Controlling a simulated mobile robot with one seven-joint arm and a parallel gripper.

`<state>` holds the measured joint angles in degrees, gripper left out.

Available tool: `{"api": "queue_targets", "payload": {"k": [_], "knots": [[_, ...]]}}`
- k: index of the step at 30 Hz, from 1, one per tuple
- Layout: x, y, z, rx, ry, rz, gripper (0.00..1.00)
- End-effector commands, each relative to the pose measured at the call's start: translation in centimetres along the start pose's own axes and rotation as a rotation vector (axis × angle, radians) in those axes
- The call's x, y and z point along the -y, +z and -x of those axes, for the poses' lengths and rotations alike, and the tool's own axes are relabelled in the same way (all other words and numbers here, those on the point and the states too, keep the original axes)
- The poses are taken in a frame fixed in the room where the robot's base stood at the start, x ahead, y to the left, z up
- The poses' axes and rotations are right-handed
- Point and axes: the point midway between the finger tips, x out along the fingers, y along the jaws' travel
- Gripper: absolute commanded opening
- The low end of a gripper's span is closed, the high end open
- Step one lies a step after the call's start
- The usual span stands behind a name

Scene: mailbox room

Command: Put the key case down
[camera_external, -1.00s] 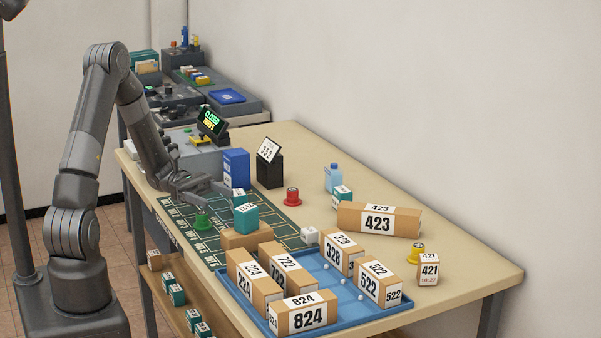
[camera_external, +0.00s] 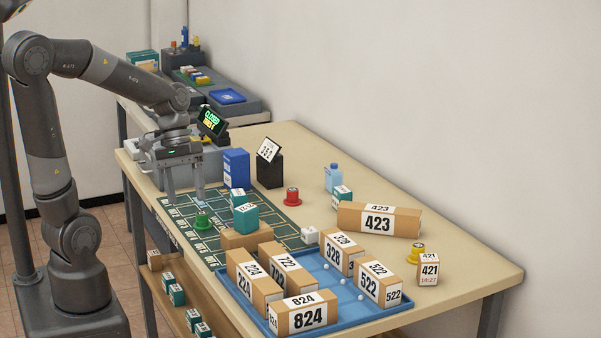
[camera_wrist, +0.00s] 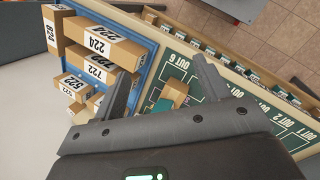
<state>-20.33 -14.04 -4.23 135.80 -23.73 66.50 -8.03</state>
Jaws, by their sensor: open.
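My gripper (camera_external: 185,198) points down over the left end of the dark green mat (camera_external: 268,232). Its two fingers are apart and nothing shows held between them. I cannot tell which item is the key case. A green knob-like piece (camera_external: 203,222) is on the mat just below the right finger. In the wrist view my gripper (camera_wrist: 171,68) is open, with the brown block (camera_wrist: 176,91) and part of a teal box between and below the fingers.
A blue tray (camera_external: 392,306) at the front holds several numbered parcels. A blue box (camera_external: 236,168), a black label stand (camera_external: 270,172) and a red button-like piece (camera_external: 292,196) stand behind the mat. A long parcel (camera_external: 380,219) lies on the right.

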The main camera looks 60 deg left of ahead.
Motion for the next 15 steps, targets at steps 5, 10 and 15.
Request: {"api": "queue_targets", "payload": {"k": [5,10,15], "knots": [[0.0,2.5,2.1,-0.21,-0.094,-0.258,0.69],[0.2,4.2,4.3,-0.402,-0.159,-0.484,0.69],[0.2,5.2,5.9,-0.535,-0.194,-0.633,0.69]]}}
